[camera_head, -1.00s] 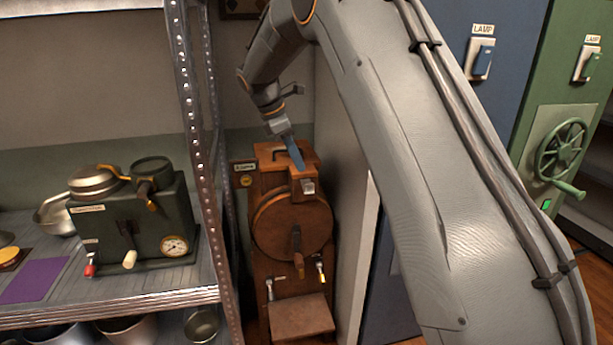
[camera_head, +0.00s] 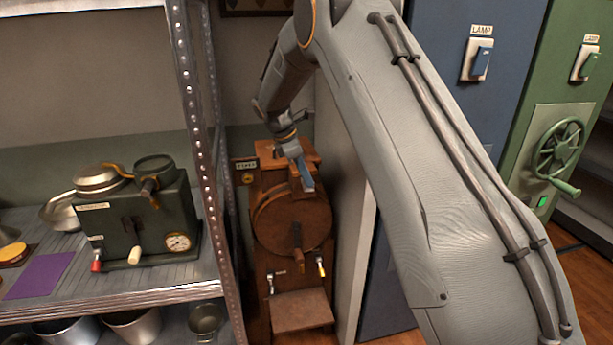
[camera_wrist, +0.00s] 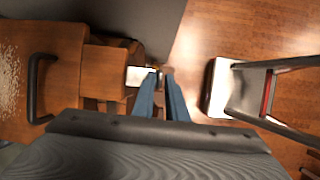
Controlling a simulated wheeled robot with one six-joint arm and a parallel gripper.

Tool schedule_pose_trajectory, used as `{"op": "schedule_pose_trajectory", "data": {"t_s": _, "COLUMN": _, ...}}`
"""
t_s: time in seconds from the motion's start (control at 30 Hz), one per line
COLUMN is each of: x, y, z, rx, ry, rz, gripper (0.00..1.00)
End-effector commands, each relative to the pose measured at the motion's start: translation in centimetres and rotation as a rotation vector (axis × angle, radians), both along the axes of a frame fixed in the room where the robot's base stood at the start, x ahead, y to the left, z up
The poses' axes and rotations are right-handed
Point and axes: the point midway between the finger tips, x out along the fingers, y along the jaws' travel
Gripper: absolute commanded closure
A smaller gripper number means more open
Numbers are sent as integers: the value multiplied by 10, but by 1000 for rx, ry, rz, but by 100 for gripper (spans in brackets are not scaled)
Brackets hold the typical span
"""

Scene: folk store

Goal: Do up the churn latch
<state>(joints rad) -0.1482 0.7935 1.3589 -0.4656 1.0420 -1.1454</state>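The wooden churn (camera_head: 290,228) stands upright between the shelf and the pale side panel, its round drum facing me. In the wrist view its wooden top (camera_wrist: 62,75) is at the left, with a dark bar handle (camera_wrist: 36,88). A small bright metal plate, seemingly part of the latch (camera_wrist: 138,76), juts from the block at the top's edge. My gripper (camera_head: 309,186) is over the churn's upper front. In the wrist view its blue fingers (camera_wrist: 160,73) have a narrow gap, tips just right of the plate. Contact is unclear, and the fingers hide part of the latch in the head view.
A metal shelf (camera_head: 205,130) with a dark green machine (camera_head: 140,222) stands left of the churn. Blue (camera_head: 392,290) and green (camera_head: 520,130) cabinets are at right. A pale metal-framed object (camera_wrist: 217,88) stands on the wooden floor, right of my fingers in the wrist view.

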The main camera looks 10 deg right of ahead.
Motion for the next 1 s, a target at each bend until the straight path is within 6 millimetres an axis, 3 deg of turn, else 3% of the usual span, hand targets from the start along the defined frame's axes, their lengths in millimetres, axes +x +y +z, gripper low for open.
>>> {"op": "schedule_pose_trajectory", "data": {"t_s": 0.47, "x": -2, "y": 1, "z": -2, "rx": 0, "ry": -35, "rz": 1, "gripper": 100}}
{"op": "schedule_pose_trajectory", "data": {"t_s": 1.0, "x": -10, "y": 1, "z": -21, "rx": 1, "ry": -280, "rz": 3, "gripper": 100}}
